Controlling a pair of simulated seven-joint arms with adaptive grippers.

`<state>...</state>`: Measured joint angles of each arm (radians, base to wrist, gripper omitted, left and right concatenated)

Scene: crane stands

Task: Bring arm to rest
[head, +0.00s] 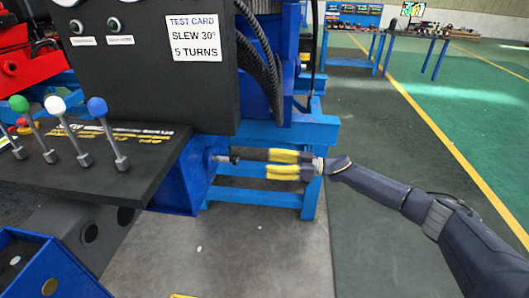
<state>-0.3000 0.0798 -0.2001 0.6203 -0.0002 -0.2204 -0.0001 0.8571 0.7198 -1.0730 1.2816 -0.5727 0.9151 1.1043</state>
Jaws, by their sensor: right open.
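My right arm comes in from the right edge. Its gripper (268,164), with two yellow fingers, points left and is open. The fingertips are close to a short dark shaft or handle (226,158) that sticks out of the blue side of the crane stand (183,178). A small gap seems to show between them, and nothing shows held. My left gripper is not in view.
A dark console (100,160) carries green (18,103), white (55,104) and blue (97,107) knobbed levers. A dark panel above bears a test card (194,37) reading "SLEW 30° 5 TURNS". Blue frame beams (310,131) stand behind the gripper. Floor at lower middle is clear.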

